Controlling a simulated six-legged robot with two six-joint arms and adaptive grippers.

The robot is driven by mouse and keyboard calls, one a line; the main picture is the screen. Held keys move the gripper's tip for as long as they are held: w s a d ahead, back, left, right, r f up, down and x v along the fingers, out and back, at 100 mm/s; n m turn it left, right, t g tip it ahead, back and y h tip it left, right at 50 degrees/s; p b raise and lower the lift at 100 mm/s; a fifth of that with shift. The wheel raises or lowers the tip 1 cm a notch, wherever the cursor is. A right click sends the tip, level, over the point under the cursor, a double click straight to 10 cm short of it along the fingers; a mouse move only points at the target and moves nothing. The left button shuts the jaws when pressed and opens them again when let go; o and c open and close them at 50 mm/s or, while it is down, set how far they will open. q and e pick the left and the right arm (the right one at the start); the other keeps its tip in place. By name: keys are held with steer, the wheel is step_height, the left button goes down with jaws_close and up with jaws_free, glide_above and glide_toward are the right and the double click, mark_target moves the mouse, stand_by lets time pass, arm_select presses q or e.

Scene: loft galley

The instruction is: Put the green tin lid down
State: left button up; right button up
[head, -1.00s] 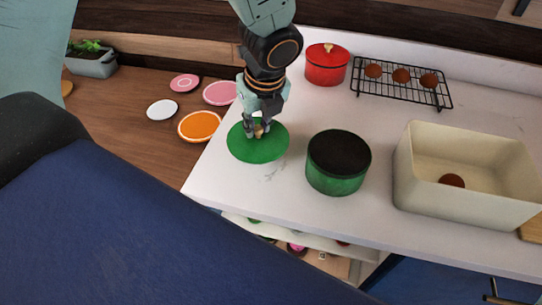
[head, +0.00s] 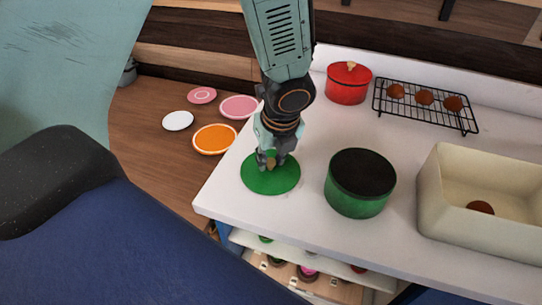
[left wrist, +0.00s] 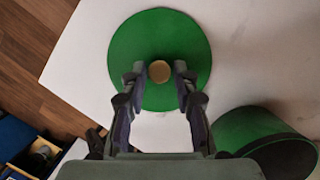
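The green tin lid (head: 256,184) is a flat round disc with a small tan knob, lying on the white counter near its left end. It also shows in the left wrist view (left wrist: 160,32), with the knob (left wrist: 159,71) at its middle. My left gripper (head: 271,161) points down over the lid, one finger on each side of the knob. In the left wrist view the gripper (left wrist: 160,75) shows narrow gaps between fingertips and knob, so it looks open. The green tin (head: 358,197), with a dark top, stands to the lid's right. My right gripper is not in view.
A red lidded pot (head: 347,88) and a black rack (head: 442,116) with brown round items stand at the back. A cream bin (head: 470,232) is at the right. Plates, one of them orange (head: 214,139), lie left, beyond the counter's edge.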

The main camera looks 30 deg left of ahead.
mark_target(279, 180)
arm_select(q)
steer(key=shift+o, duration=1.2)
steer(key=shift+w+d+r, duration=0.1)
steer(key=shift+d, duration=0.25)
steer(key=shift+a, duration=0.35)
steer(key=p+v, duration=0.9)
steer(key=v, duration=0.3)
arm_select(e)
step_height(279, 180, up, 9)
arm_select(q)
steer(key=shift+w+d, duration=0.1)
steer(key=shift+d, duration=0.1)
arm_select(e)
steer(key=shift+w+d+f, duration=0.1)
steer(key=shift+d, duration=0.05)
arm_select(q)
steer(key=shift+a, duration=0.1)
